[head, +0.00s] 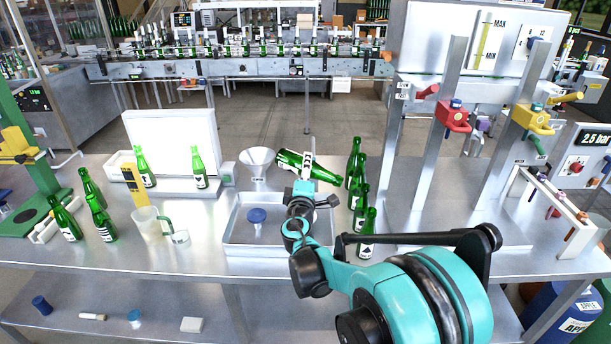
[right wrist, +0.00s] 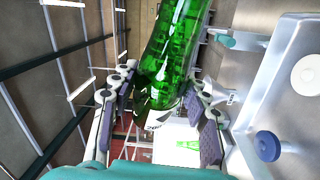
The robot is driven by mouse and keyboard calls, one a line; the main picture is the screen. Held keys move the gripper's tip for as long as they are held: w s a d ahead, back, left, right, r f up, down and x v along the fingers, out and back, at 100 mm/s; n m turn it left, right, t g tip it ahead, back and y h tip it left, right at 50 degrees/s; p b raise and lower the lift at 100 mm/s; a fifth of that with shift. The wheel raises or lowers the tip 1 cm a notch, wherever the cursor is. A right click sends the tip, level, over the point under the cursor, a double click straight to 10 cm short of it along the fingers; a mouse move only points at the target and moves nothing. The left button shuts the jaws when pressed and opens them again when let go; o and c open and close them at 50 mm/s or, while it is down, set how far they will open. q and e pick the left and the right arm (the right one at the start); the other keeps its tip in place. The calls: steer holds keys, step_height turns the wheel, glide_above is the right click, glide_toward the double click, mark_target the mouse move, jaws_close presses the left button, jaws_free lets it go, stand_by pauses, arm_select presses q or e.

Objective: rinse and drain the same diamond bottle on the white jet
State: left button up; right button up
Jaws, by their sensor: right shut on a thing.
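My right gripper (head: 306,172) is shut on a green bottle (head: 289,158) and holds it above the metal tray (head: 232,247). The bottle lies nearly level in the head view, base to the left and neck to the right, slightly lower. The right wrist view shows the bottle (right wrist: 178,45) between the two fingers (right wrist: 165,100). Its label mark is not readable. In the right wrist view a white round piece (right wrist: 307,75), perhaps the white jet, sits in the tray beside a blue round piece (right wrist: 267,145). The bottle is apart from both. My left gripper is not in view.
Several green bottles (head: 367,232) stand in a row right of the tray. A white funnel (head: 257,160) stands behind it. A clear jug (head: 147,222) and more bottles (head: 103,222) stand to the left. Metal posts (head: 440,120) rise at the right.

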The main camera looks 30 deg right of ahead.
steer(key=shift+f+m+h+b, duration=0.3)
steer(key=shift+m+b, duration=0.4)
steer(key=shift+m, duration=0.4)
steer(key=m+h+b, duration=0.1)
steer(key=m, duration=0.2)
steer(key=m+h+b, duration=0.1)
steer(key=m+b, duration=0.1)
steer(key=m, duration=0.1)
steer(key=shift+m+t+h, duration=0.3)
steer(key=shift+h, duration=0.1)
steer(key=shift+w+m+h+b, duration=0.1)
steer(key=shift+m+h+b, duration=0.5)
steer(key=shift+m, duration=0.5)
steer(key=m+g+h, duration=0.1)
steer(key=m, duration=0.1)
steer(key=m+g+b, duration=0.1)
steer(key=m, duration=0.1)
steer(key=shift+r+m+h, duration=0.15)
steer(key=shift+m+h, duration=0.15)
steer(key=shift+h, duration=0.1)
steer(key=m+g+h, duration=0.1)
steer(key=m, duration=0.1)
steer(key=m+g, duration=0.1)
steer(key=m, duration=0.2)
steer(key=shift+r+h, duration=0.15)
steer(key=shift+h, duration=0.25)
